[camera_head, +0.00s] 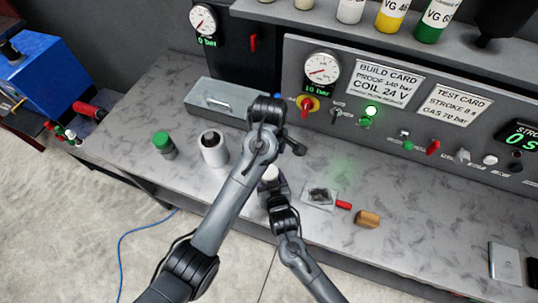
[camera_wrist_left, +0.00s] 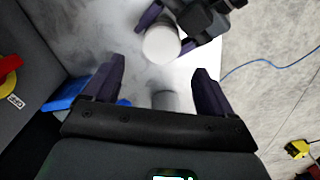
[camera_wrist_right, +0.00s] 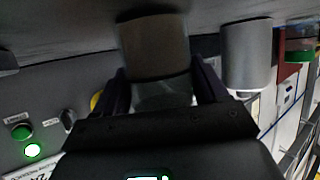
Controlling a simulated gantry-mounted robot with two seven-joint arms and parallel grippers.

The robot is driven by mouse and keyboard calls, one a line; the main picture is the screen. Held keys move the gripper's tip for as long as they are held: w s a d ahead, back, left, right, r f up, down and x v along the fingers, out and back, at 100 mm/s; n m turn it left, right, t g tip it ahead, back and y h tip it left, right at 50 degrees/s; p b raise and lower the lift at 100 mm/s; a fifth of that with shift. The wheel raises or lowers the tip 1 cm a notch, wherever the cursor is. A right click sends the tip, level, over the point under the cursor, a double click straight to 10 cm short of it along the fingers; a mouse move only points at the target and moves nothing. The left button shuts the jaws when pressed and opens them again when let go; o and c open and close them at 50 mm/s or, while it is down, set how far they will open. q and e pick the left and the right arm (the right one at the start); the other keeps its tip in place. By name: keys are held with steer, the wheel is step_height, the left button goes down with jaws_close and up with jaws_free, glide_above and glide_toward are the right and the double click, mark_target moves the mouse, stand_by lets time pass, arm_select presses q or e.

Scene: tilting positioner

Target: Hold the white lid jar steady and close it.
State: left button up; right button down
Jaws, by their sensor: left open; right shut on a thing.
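The white lid jar (camera_head: 270,173) stands near the front of the bench, its pale round top facing up. In the left wrist view its white top (camera_wrist_left: 161,43) is plain. I cannot tell how the lid sits. My right gripper (camera_head: 273,187) is shut on the jar low down, from the front. In the right wrist view a brownish-grey cylinder (camera_wrist_right: 155,45) fills the space at the fingertips. My left gripper (camera_wrist_left: 160,66) is open and empty above the jar, fingers apart, the jar's top just beyond its fingertips. In the head view my left arm partly hides the area.
A pale grey cylinder (camera_head: 213,149) and a green-lidded jar (camera_head: 163,144) stand left of the jar. A grey box (camera_head: 215,103) lies behind. To the right are a small tray (camera_head: 319,196), a red-handled item (camera_head: 344,205) and a tan block (camera_head: 367,219). The control panel rises behind.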

arm_select(q)
steer(key=shift+s, duration=0.1)
stand_by(0.3)
steer(key=shift+f, duration=4)
steer(key=shift+c, duration=0.4)
steer(key=c, duration=1)
steer(key=shift+c, duration=0.2)
steer(key=m, duration=1.3)
